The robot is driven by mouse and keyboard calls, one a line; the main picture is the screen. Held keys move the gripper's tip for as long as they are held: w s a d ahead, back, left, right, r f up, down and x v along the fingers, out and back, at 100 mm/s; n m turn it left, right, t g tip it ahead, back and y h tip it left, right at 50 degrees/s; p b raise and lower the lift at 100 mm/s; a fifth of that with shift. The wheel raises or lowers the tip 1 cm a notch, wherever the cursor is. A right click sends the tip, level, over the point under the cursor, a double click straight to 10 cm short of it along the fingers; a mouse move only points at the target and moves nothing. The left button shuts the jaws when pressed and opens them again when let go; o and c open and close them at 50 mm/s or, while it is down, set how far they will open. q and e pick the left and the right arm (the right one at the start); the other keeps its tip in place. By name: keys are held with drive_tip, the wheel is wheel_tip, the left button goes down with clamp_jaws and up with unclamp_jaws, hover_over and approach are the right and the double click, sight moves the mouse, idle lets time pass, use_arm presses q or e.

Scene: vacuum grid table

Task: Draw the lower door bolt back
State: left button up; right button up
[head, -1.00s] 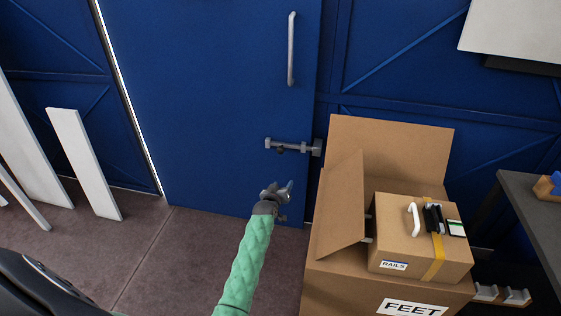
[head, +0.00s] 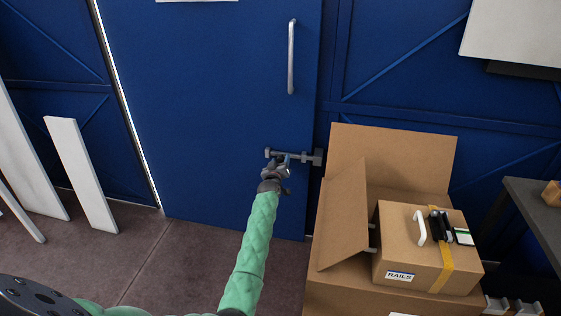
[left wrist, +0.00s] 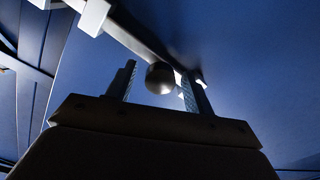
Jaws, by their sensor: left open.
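The lower door bolt (head: 305,157) is a grey metal bar lying level across the right edge of the blue door (head: 215,110), its right end in a bracket on the frame. My left gripper (head: 276,164) is at the bolt's left half and covers its knob in the head view. In the left wrist view, the round dark knob (left wrist: 159,79) hangs from the bolt bar (left wrist: 140,38) between the two fingers of my open left gripper (left wrist: 158,72). The knob looks nearer the right finger; I cannot tell whether they touch. My right gripper is not in view.
An upright grey handle (head: 291,57) is higher on the door. An open cardboard box (head: 340,220) with a smaller RAILS carton (head: 420,245) stands close on the right. White boards (head: 80,170) lean at the left. The floor (head: 180,260) before the door is clear.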

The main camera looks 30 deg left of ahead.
sight(271, 154)
use_arm(q)
drive_tip(key=shift+w+a, duration=0.15)
drive_tip(key=shift+w, duration=0.4)
clamp_jaws()
drive_tip(key=shift+s+a, duration=0.3)
drive_tip(key=shift+a, duration=0.8)
drive_tip(key=shift+s+a, duration=0.25)
drive_tip(key=shift+a, duration=0.8)
unclamp_jaws()
drive_tip(key=shift+a, duration=0.2)
drive_tip(key=shift+s+d, duration=0.1)
drive_tip(key=shift+s, duration=0.05)
drive_tip(key=v, duration=0.7)
drive_tip(key=shift+s, duration=0.3)
